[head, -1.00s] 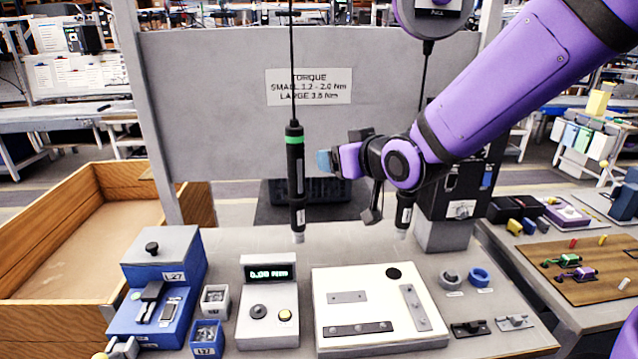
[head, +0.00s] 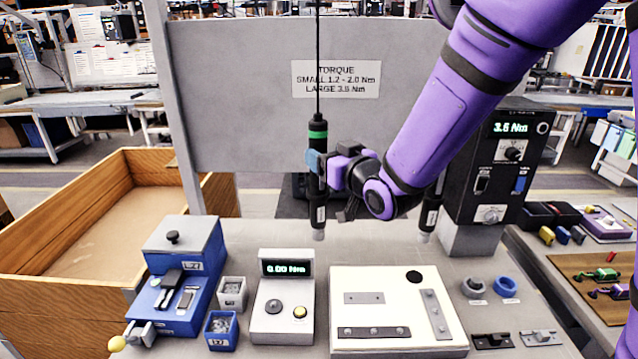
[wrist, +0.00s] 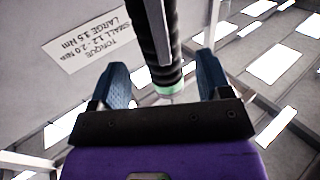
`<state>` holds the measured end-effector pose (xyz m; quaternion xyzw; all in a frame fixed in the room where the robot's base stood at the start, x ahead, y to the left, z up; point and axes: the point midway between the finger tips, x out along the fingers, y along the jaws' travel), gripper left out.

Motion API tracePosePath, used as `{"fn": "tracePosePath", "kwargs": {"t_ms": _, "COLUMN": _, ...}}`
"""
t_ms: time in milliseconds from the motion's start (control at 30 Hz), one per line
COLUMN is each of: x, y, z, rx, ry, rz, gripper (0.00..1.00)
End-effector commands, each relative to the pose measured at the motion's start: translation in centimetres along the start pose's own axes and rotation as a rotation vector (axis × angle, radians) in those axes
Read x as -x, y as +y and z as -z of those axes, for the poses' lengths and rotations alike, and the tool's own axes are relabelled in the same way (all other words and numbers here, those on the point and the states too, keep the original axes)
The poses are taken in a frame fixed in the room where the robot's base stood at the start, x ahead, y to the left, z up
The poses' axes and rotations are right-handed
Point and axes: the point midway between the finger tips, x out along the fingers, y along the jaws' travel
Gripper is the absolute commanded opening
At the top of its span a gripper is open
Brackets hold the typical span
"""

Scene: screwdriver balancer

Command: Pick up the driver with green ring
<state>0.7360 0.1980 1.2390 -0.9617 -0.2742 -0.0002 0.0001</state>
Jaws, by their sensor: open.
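The driver with the green ring (head: 317,205) hangs upright on a dark cable. The ring sits near its top, and its silver tip hangs above the bench. My gripper (head: 314,162) is at the driver's body, just below the ring. In the wrist view the driver (wrist: 160,45) stands between the two blue fingers of my gripper (wrist: 162,85), with a visible gap on both sides. The gripper is open. The ring shows close to the palm in that view. A second driver (head: 430,212) hangs to the right, its upper part hidden behind my arm.
Below stand a torque meter (head: 283,320), a white fixture plate (head: 385,338) and a blue station (head: 170,300). A black controller box (head: 500,180) stands at the right, a grey panel (head: 230,100) behind, and a wooden crate (head: 60,240) at the left.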

Motion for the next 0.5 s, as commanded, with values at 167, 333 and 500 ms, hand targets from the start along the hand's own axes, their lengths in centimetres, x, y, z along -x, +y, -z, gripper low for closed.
{"fn": "tracePosePath", "kwargs": {"t_ms": 167, "x": -1.5, "y": -0.1, "z": 0.1, "rx": 0.000, "ry": 0.000, "rz": 0.001, "gripper": 0.71}}
{"fn": "tracePosePath", "kwargs": {"t_ms": 333, "x": -3.9, "y": -0.2, "z": 0.1, "rx": 0.000, "ry": 0.000, "rz": 0.000, "gripper": 0.71}}
{"fn": "tracePosePath", "kwargs": {"t_ms": 500, "x": -5.2, "y": -0.2, "z": 0.1, "rx": 0.000, "ry": 0.000, "rz": -0.001, "gripper": 0.71}}
